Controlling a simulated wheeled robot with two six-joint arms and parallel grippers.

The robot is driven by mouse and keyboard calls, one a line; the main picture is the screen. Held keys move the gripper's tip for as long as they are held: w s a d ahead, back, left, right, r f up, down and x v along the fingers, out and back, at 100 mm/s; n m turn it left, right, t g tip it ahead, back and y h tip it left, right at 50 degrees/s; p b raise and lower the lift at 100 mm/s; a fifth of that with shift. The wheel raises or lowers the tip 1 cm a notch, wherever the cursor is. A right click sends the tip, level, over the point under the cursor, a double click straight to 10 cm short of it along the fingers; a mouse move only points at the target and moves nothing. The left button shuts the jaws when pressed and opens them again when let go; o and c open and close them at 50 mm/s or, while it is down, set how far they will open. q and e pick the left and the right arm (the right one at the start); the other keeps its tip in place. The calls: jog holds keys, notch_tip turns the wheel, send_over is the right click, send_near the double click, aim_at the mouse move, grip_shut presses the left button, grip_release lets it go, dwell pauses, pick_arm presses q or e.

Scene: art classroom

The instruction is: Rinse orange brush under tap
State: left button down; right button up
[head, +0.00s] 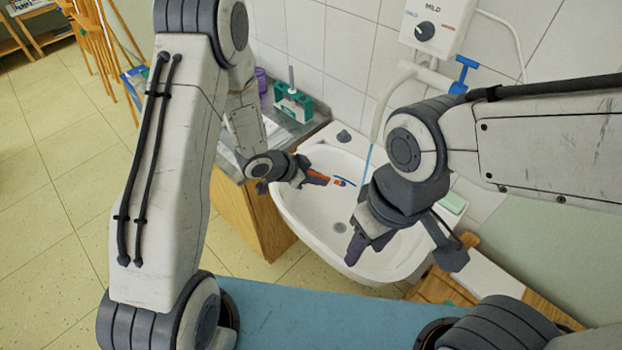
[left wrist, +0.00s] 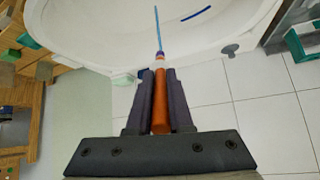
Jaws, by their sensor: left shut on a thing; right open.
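My left gripper (head: 318,178) is shut on the orange brush (head: 326,180), above the white sink basin (head: 310,222). The left wrist view shows the brush's orange handle (left wrist: 160,100) between both fingers, its tip pointing into the basin. A thin light blue stream (head: 367,163) hangs below the tap spout (head: 382,108). In the left wrist view the stream (left wrist: 158,28) lines up with the brush tip; I cannot tell if they touch. The tap's blue lever (head: 463,72) is at the upper right. My right gripper (head: 358,247) is open and empty over the basin's front right.
A dark blue streak (left wrist: 195,14) shows in the basin. A white heater (head: 437,25) hangs on the tiled wall. A green container (head: 293,103) stands on the counter left of the sink. A pale green soap-like block (head: 453,202) lies at the right rim.

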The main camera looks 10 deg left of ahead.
pick_arm(q)
jog(key=w+d, duration=0.1)
jog(key=d, duration=0.1)
jog(key=w+d, duration=0.2)
jog(key=shift+d, duration=0.1)
jog(key=shift+w+d+p, duration=0.7)
jog(key=shift+w+d, duration=0.65)
jog(key=shift+d, duration=0.25)
jog(key=shift+s+d, duration=0.2)
jog(key=shift+s, duration=0.05)
jog(key=shift+w+a, duration=0.2)
jog(key=shift+w, duration=0.05)
jog(key=shift+s+d, duration=0.2)
jog(key=shift+s, duration=0.05)
jog(key=shift+w+a+p, duration=0.2)
jog(key=shift+w+p, duration=0.05)
jog(key=shift+p, duration=0.05)
dwell(0.4)
jog(key=shift+a, duration=0.1)
jog(key=shift+s+a, duration=1.1)
jog(key=shift+a, duration=0.25)
jog(key=shift+s+a, duration=1.1)
jog(key=shift+a, duration=0.2)
